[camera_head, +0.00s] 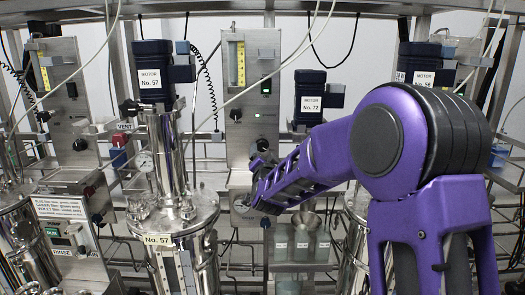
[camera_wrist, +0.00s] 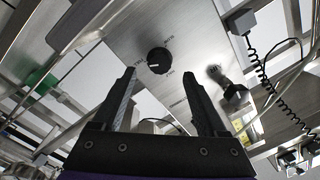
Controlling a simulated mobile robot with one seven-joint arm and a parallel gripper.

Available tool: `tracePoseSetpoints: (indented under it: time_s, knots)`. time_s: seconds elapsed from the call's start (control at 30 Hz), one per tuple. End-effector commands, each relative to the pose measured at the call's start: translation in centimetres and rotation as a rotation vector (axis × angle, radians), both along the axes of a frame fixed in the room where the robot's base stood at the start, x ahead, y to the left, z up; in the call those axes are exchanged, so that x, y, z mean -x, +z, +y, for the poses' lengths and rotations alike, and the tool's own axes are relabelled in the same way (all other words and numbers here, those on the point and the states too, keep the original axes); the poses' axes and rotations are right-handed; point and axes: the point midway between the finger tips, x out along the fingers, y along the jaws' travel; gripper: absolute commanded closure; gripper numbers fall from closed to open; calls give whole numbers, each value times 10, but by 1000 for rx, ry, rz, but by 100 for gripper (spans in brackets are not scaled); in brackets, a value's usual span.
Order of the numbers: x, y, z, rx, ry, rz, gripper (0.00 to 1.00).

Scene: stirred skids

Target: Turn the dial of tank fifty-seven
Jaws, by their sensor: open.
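Tank fifty-seven (camera_head: 172,215) is a steel vessel with a "No. 57" label on its front. Its blue motor (camera_head: 152,75) above also reads "No. 57". In the wrist view, a round black dial (camera_wrist: 159,60) with a white pointer mark sits on a steel panel (camera_wrist: 190,45), with small lettering around it. My gripper (camera_wrist: 159,74) is open and empty, its fingertips on either side of the dial in the picture; no contact shows. In the head view, my gripper (camera_head: 250,190) is at the lower part of the panel right of tank fifty-seven, and my wrist partly hides that area.
A black knob or fitting (camera_wrist: 235,92) sticks out from the panel right of the dial, near my right finger. A coiled black cable (camera_wrist: 280,90) hangs farther right. A motor marked "No. 72" (camera_head: 310,95) stands behind my arm.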

Motion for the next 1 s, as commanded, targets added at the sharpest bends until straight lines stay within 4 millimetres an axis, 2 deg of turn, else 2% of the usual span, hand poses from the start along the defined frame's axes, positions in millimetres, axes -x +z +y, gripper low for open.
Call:
tracePoseSetpoints:
  time_s: [0.1, 0.3, 0.67, 1.0]
  knots:
    - [-20, -1, 1, -2, -1, 1, 25]
    - [-39, 0, 3, -1, 0, 0, 25]
    - [-43, 0, 3, 0, 0, 0, 25]
    - [-43, 0, 3, 0, 0, 0, 84]
